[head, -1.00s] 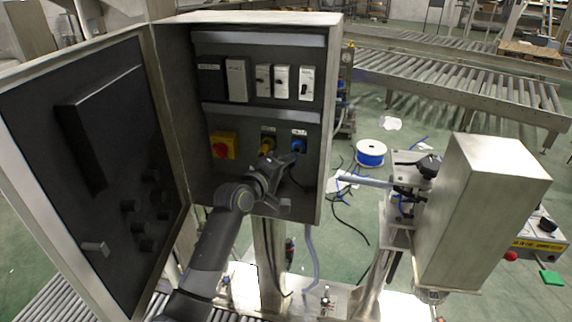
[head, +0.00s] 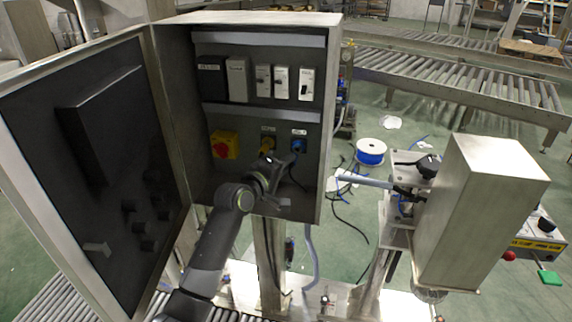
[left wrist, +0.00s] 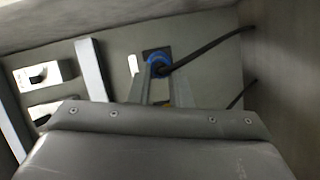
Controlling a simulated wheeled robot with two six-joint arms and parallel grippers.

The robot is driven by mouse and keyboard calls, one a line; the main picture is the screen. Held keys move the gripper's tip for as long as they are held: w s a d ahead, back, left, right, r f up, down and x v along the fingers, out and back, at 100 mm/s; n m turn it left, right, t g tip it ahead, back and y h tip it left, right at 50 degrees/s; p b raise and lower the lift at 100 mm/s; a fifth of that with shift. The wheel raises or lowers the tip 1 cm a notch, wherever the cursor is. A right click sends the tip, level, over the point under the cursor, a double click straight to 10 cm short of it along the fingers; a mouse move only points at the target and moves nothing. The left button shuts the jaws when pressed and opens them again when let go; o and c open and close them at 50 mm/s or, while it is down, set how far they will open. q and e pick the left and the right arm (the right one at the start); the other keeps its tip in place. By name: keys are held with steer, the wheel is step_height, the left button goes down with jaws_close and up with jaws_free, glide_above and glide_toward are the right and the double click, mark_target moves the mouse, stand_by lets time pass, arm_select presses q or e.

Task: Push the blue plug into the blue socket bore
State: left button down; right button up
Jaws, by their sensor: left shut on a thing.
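The blue socket (head: 299,145) sits on the back panel of the open cabinet, right of a yellow socket (head: 267,144). My left gripper (head: 284,168) is in front of and just below the blue socket. In the left wrist view its two fingers (left wrist: 158,80) reach toward the panel and are shut on the blue plug (left wrist: 157,60). A black cable (left wrist: 205,50) runs from the plug to the right. The plug is in line with a dark square plate behind it; how deep it sits in the bore I cannot tell. My right gripper is not in view.
The cabinet door (head: 90,150) stands open at the left. A red-and-yellow switch (head: 224,145) is left of the sockets, and a row of breakers (head: 263,80) is above. The cabinet's right wall is close to the gripper.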

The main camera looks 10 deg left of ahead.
arm_select(q)
steer(key=shift+w, duration=0.95)
stand_by(0.6)
steer(key=shift+w+b, duration=0.35)
steer(key=shift+w, duration=0.1)
stand_by(1.6)
steer(key=c, duration=1.1)
jaws_free()
steer(key=shift+o, duration=0.2)
